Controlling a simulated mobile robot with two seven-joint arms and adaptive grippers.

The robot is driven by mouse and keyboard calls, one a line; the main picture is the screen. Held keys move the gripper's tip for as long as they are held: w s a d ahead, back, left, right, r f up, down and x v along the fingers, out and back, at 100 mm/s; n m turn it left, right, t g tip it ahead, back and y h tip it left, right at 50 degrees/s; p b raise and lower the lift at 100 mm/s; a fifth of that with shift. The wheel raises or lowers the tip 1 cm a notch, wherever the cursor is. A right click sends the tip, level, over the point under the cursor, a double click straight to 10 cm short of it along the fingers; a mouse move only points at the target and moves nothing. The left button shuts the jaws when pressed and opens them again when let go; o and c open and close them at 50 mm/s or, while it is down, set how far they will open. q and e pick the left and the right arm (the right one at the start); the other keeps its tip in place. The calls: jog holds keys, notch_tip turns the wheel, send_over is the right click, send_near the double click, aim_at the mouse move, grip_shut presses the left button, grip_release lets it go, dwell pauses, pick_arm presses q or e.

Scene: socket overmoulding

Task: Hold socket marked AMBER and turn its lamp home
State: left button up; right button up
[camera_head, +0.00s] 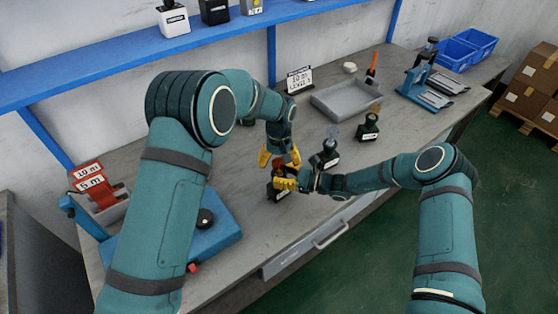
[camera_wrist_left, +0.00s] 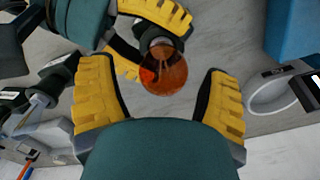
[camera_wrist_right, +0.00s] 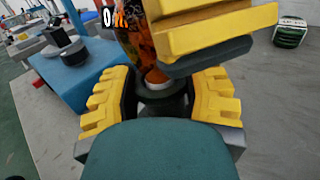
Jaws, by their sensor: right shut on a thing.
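My right gripper (camera_head: 286,184) is shut on a dark socket (camera_head: 273,194) low over the front of the bench. In the right wrist view its fingers (camera_wrist_right: 160,100) sit on both sides of the black socket (camera_wrist_right: 158,105). An orange lamp (camera_wrist_left: 163,74) stands in the socket's mouth; it also shows in the right wrist view (camera_wrist_right: 135,45). I cannot tell how deep it sits. My left gripper (camera_head: 279,158) is open just above the lamp. In the left wrist view its fingers (camera_wrist_left: 163,100) are wide apart, with the lamp ahead between them. The AMBER marking is not readable.
Two other dark sockets (camera_head: 325,158) (camera_head: 368,128) stand to the right, the nearer with a clear lamp. A grey tray (camera_head: 345,98) and a sign (camera_head: 299,80) are behind. A blue fixture (camera_head: 215,235) lies left. Blue bins (camera_head: 455,54) stand far right.

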aim_at(279, 158)
pick_arm(q)
notch_tip(279, 158, up, 12)
pick_arm(e)
jog(key=shift+r, duration=0.1)
dwell(0.5)
jog(key=o, duration=1.3)
jog(key=shift+c, duration=0.2)
